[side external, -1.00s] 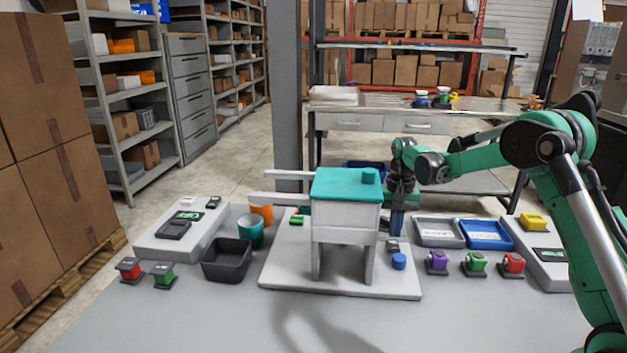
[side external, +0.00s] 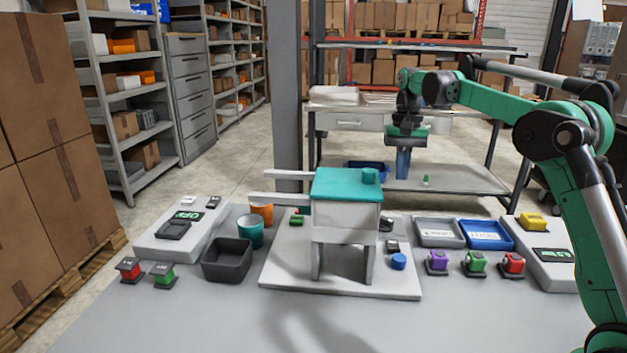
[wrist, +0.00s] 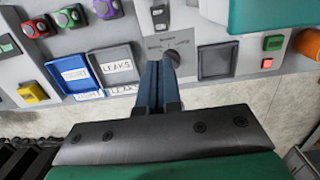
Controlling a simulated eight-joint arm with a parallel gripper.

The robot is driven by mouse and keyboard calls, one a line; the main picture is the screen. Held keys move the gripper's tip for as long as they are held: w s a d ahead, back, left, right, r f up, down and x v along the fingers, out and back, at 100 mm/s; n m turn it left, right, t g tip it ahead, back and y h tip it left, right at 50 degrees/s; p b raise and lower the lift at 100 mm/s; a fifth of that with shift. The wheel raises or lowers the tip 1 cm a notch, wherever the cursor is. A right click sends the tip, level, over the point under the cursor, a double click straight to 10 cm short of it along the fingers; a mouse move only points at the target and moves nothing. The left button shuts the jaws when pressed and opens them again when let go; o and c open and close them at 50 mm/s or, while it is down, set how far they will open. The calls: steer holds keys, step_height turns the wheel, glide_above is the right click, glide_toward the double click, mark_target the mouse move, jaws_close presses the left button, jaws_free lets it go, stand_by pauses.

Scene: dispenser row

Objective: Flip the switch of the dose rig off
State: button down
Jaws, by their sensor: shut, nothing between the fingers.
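The dose rig is a pale box with a teal top (side external: 345,183) on legs over a light base plate (side external: 290,275). A small dark switch-like part (side external: 392,246) sits on the plate at the rig's right; it also shows at the top of the wrist view (wrist: 159,16). Its on or off position is too small to tell. A round grey dial (wrist: 172,58) with printed labels lies behind it, partly hidden by my fingers in the wrist view. My gripper (side external: 403,176) is shut and empty, pointing down, raised above and behind the plate, apart from it.
Grey and blue labelled trays (side external: 440,232) (side external: 485,235) and purple, green and red button blocks (side external: 437,262) stand right of the rig. A dark bin (side external: 227,260) and teal and orange cups (side external: 250,232) stand left. Two pale bars extend left from the rig. The front table is clear.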

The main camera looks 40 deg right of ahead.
mark_target(395, 247)
steer(key=shift+s+a, duration=0.5)
steer(key=shift+s, duration=0.1)
steer(key=f, duration=0.4)
steer(key=s+a+f, duration=0.1)
steer(key=f, duration=0.8)
steer(key=shift+s+a+f, duration=0.15)
steer(key=shift+a+f, duration=0.05)
steer(key=shift+f, duration=0.2)
steer(key=shift+f, duration=0.2)
